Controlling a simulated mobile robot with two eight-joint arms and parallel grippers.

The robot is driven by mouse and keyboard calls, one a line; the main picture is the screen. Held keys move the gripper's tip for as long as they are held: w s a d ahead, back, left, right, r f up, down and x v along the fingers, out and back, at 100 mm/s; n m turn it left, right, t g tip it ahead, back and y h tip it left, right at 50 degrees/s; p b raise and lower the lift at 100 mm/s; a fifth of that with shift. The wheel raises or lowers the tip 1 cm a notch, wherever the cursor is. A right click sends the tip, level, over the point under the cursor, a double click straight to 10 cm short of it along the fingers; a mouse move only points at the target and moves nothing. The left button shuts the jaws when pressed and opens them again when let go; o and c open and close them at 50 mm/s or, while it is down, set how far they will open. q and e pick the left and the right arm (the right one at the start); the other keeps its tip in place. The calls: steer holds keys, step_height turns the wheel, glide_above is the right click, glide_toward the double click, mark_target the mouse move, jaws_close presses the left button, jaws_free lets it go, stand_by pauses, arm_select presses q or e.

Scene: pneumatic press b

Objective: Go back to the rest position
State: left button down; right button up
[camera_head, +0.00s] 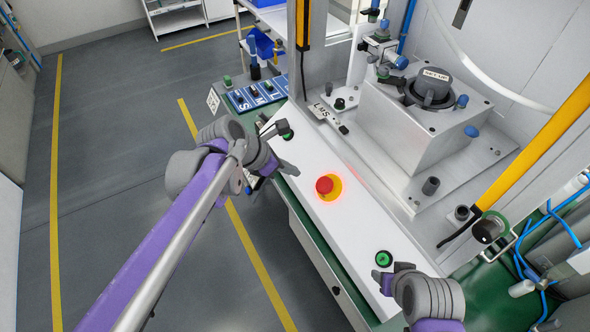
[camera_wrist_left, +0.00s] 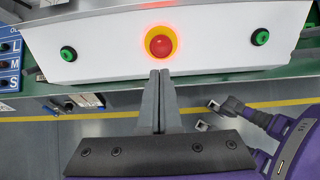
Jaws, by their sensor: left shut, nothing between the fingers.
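My left gripper (camera_head: 288,168) is at the front edge of the white control panel (camera_head: 350,222), left of the red stop button. In the left wrist view its two fingers (camera_wrist_left: 160,76) lie together, shut and empty, with the tips just below the red button (camera_wrist_left: 160,44) on its yellow ring. My right gripper (camera_head: 380,280) is at the panel's near right end, close to the green button (camera_head: 384,258). It also shows small in the left wrist view (camera_wrist_left: 207,114), at right below the panel.
A second green button (camera_head: 287,134) sits at the panel's far end. Behind the panel stands the press fixture (camera_head: 428,100) between yellow-striped posts. A blue labelled tray (camera_head: 258,94) is at the far left end. Open grey floor (camera_head: 110,130) lies left.

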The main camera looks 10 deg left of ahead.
stand_by(0.4)
arm_select(q)
steer(key=s+a+f+m+y, duration=0.2)
steer(key=s+a+m, duration=0.1)
steer(key=s+m, duration=0.3)
steer(key=s+a+f+m+y, duration=0.2)
steer(key=s+a+f+m, duration=0.1)
steer(key=s+m, duration=0.4)
steer(key=s+a+f+m+t+y, duration=0.1)
steer(key=s+a+m, duration=0.4)
steer(key=m, duration=0.7)
steer(key=shift+s+a+f+y+p, duration=0.2)
steer(key=shift+s+f+y+p, duration=0.3)
steer(key=shift+s+f, duration=0.4)
